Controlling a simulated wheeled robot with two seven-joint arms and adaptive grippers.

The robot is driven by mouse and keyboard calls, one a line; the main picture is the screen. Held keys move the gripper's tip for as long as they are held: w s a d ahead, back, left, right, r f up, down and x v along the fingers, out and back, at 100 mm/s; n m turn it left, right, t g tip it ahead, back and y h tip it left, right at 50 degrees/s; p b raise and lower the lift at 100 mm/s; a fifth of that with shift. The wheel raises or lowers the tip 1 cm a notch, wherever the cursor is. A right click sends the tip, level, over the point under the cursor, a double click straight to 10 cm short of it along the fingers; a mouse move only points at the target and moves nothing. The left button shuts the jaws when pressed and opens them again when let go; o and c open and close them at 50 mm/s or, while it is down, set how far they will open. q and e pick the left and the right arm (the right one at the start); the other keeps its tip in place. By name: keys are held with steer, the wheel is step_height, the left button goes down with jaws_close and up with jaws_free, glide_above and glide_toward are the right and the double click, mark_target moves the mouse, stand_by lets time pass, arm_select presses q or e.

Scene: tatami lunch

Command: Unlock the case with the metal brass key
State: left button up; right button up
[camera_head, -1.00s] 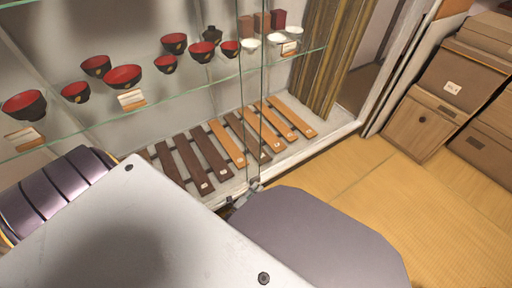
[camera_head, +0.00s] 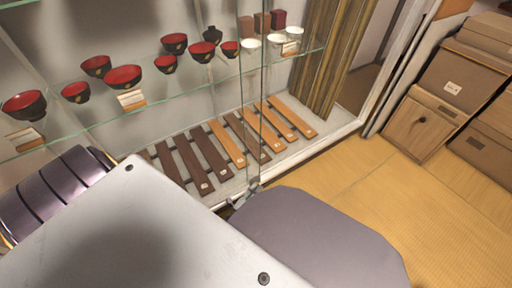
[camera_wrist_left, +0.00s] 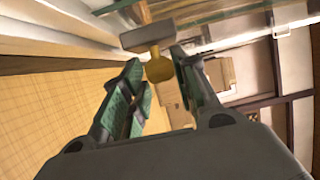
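The glass display case (camera_head: 190,93) fills the upper left of the head view. A small grey metal lock (camera_head: 254,185) sits low on its glass front, and it also shows in the left wrist view (camera_wrist_left: 148,36). The brass key (camera_wrist_left: 158,68) hangs from the lock, its shaft meeting the grey body and its round bow towards my left gripper (camera_wrist_left: 157,62). The green fingers stand apart on either side of the bow, with a gap visible on the left. In the head view my left arm mostly hides this gripper. My right gripper is out of view.
Red and black bowls (camera_head: 122,77) stand on a glass shelf (camera_head: 75,133) in the case, above several wooden slats (camera_head: 190,160). Wooden boxes (camera_head: 418,122) are stacked at right. The tatami floor (camera_head: 400,195) in front of them is clear.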

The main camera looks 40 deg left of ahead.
arm_select(q)
steer(key=o, duration=0.4)
steer(key=shift+a, duration=0.35)
steer(key=shift+d, duration=0.15)
steer(key=shift+s+d, duration=0.1)
steer(key=shift+s, duration=3.65)
